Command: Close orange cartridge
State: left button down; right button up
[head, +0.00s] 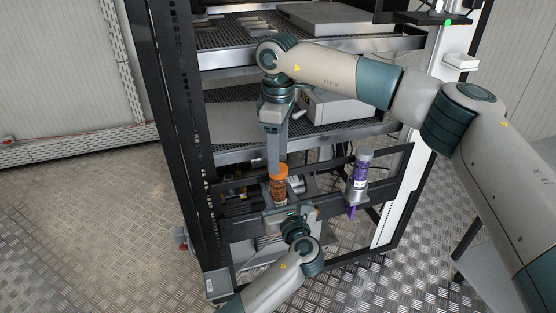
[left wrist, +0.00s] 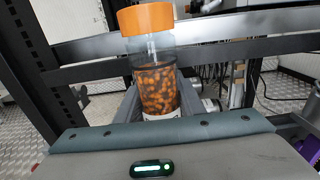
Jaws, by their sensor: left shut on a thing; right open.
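The orange cartridge (head: 279,190) is a clear jar with orange-brown contents and an orange lid (head: 280,170). It stands about upright in my left gripper (head: 279,205), whose fingers are shut around its lower body. In the left wrist view the cartridge (left wrist: 157,85) fills the middle, with the lid (left wrist: 148,18) on its top; whether the lid is fully tight cannot be told. My right gripper (head: 275,160) is open and points down just above and behind the lid. Its fingers do not show in the left wrist view, and contact with the lid cannot be told.
A purple cartridge (head: 361,172) stands in a holder on the rack (head: 397,185) to the right. Rack shelves (head: 330,140) with grey boxes lie close behind and above my right gripper. The metal floor (head: 100,220) at the left is clear.

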jog(key=shift+r, duration=0.7)
jog(key=shift+o, duration=0.2)
